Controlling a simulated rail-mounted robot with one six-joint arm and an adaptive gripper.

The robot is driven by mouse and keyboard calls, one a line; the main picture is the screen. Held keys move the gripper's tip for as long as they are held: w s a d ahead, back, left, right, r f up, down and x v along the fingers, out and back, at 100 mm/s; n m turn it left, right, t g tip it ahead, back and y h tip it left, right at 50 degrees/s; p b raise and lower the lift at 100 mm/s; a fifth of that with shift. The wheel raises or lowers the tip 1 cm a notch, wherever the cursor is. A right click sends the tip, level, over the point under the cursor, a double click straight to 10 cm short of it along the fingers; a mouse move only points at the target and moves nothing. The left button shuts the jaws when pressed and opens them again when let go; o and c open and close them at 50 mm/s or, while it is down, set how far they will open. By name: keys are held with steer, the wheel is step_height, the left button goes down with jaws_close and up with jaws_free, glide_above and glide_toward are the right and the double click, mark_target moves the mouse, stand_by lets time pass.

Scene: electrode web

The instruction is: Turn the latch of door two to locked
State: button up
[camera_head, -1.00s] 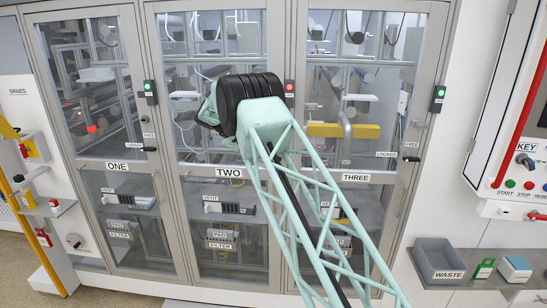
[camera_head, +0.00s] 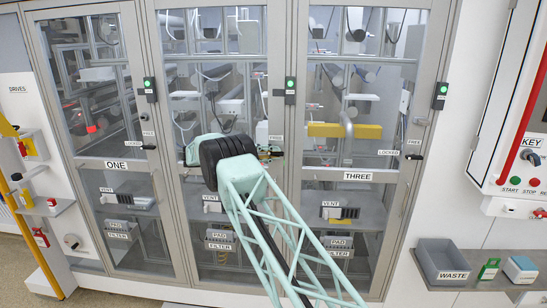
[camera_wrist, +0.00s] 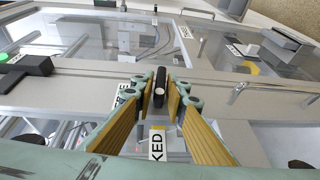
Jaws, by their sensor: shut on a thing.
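The black latch (camera_wrist: 160,80) of door two (camera_head: 285,120) sits between my fingertips in the wrist view. My gripper (camera_wrist: 167,92) is shut on it, with yellow pads on either side. In the wrist view, the latch lines up with the partly covered LOCKED label (camera_wrist: 157,145); the FREE label (camera_wrist: 123,98) is to its left, partly hidden by a finger. In the head view my gripper (camera_head: 269,152) is at the door's right frame, just below the FREE label (camera_head: 276,138). My arm hides much of the latch and LOCKED label there. Door two's lamp (camera_head: 290,84) is green.
Door one's latch (camera_head: 149,147) and door three's latch (camera_head: 414,157) point beside their LOCKED labels. Their lamps (camera_head: 150,84) (camera_head: 440,90) are green. A waste bin (camera_head: 445,267) and key panel (camera_head: 530,150) stand at the right.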

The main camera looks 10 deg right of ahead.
steer(key=shift+h+b, duration=0.3)
steer(key=shift+h, duration=0.2)
steer(key=o, duration=0.7)
steer(key=s+a, duration=0.1)
steer(key=a, duration=1)
steer(key=shift+a, duration=0.4)
steer(key=shift+s+f, duration=0.1)
steer(key=shift+f, duration=0.05)
